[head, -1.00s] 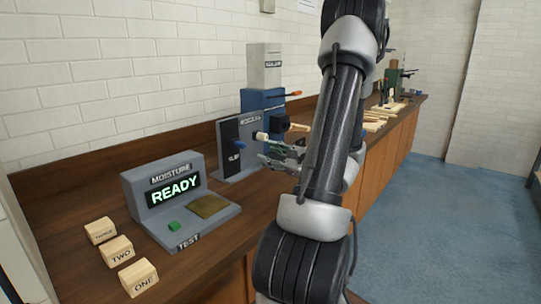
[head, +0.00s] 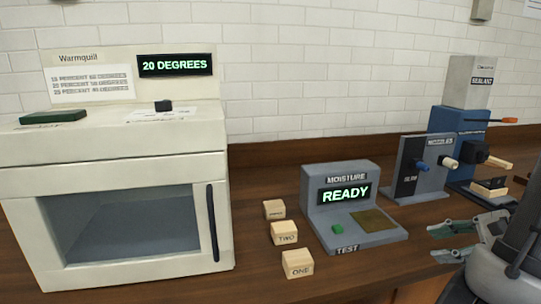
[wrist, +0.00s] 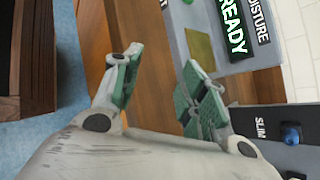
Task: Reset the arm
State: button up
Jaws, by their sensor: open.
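My gripper (head: 462,238) is at the right edge of the head view, in front of the moisture tester and the nozzle stand. Its two green-padded fingers are spread apart with nothing between them. The wrist view also shows my gripper (wrist: 160,88) open and empty above the brown counter. The grey moisture tester (head: 350,210) reads READY. It has a green button, a TEST label and a brownish pad. Part of the tester (wrist: 205,45) shows in the wrist view beyond the fingers. Part of my arm shows at the head view's lower right.
A white Warmquill oven (head: 120,170) reading 20 DEGREES stands at left, door closed. Three wooden blocks (head: 284,233) sit beside the tester. The nozzle stand (head: 422,170) and blue sealant machine (head: 460,130) stand at right. Bare counter (head: 255,278) lies in front.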

jog(key=s+r+n+g+h, duration=0.5)
jog(key=s+n+g+h, duration=0.15)
jog(key=n, duration=0.45)
jog(key=w+a+r+n+t+h, duration=0.2)
jog(key=a+r+n+t, duration=0.1)
jog(key=a+r+n, duration=0.4)
notch_tip(320, 180, up, 2)
jog(key=shift+w+a+r+n+t, duration=0.25)
jog(key=shift+a+n+t, duration=0.1)
jog(key=shift+n, duration=0.45)
